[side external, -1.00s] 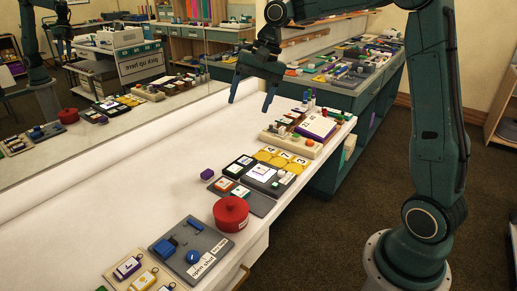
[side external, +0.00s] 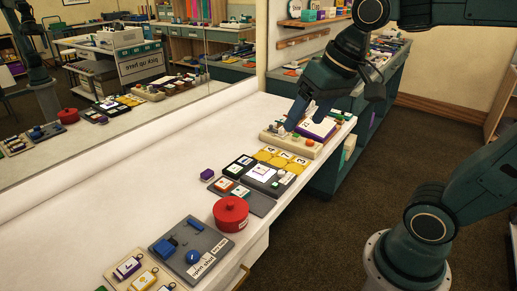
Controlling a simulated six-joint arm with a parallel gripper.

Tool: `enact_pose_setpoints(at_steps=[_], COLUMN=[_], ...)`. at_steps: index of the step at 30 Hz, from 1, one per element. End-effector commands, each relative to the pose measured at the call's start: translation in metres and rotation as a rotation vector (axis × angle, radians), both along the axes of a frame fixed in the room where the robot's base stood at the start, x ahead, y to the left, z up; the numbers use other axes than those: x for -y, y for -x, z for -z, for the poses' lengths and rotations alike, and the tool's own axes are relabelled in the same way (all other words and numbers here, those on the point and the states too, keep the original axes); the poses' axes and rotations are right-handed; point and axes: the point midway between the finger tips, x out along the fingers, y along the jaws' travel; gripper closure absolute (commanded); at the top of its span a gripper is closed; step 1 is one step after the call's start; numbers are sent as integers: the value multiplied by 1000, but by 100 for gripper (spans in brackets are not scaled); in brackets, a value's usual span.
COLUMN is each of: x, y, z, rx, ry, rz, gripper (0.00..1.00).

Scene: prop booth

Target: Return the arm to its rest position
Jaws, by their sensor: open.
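My gripper (side external: 296,117) is at the far end of the white table (side external: 120,195), its blue fingers pointing down and to the left. The fingers are apart, and I see nothing held between them. The fingertips are over or just beside the beige board (side external: 309,147) with small knobs, close to the purple-edged block with a white top (side external: 318,129). I cannot tell whether they touch anything. My arm reaches in from the right and partly hides the far end of the table.
A red lidded pot (side external: 231,214) stands mid-table. Near it are yellow number tiles (side external: 281,158), a dark tile tray (side external: 258,201), a small purple block (side external: 207,174) and a grey switch board (side external: 192,249). A mirror (side external: 150,60) runs along the left. The table's left part is bare.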

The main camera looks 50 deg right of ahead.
Motion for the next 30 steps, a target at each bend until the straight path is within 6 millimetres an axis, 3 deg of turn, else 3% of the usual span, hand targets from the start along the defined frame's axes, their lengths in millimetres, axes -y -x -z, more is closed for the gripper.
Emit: enact_pose_setpoints(at_steps=[6,12,30], x=[1,6,8], y=[43,68,76], z=[15,28,34], rx=[55,87,94], ry=[92,156,180], rz=[-108,-177,-200], gripper=[30,30,30])
